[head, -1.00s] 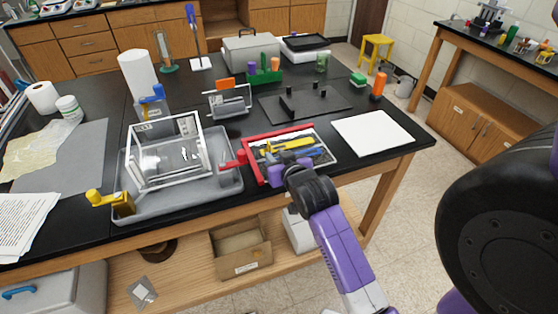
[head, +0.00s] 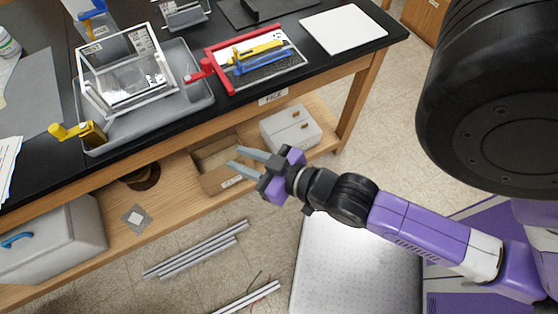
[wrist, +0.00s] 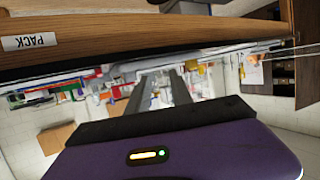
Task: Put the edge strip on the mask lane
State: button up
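No part is marked as the edge strip or the mask lane, so I cannot tell either for certain. A yellow strip-like piece (head: 257,50) and a blue one (head: 262,63) lie on a dark mesh panel (head: 245,79) beside a red L-shaped frame (head: 224,73), near the bench's front edge. My gripper (head: 235,158) is open, its two grey fingers apart with nothing between them. In the head view it appears in front of the bench, over the cardboard box on the lower shelf. The wrist view shows the spread fingers (wrist: 160,90) too.
A grey tray (head: 203,108) holds a clear-sided white frame (head: 125,70). A white board (head: 343,28) lies at right on the black bench top. The lower shelf holds an open cardboard box (head: 214,183) and a white drawer unit (head: 290,128). Grey metal bars (head: 197,250) lie on the floor.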

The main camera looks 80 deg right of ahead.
jog(key=s+a+r+n+t+y, duration=0.1)
jog(key=s+a+r+n+y, duration=0.2)
jog(key=s+a, duration=0.5)
notch_tip(320, 180, up, 2)
jog(key=shift+s+a+r+y, duration=0.1)
jog(key=shift+s+a+y, duration=0.2)
jog(key=shift+s+y, duration=0.45)
jog(key=shift+d, duration=0.1)
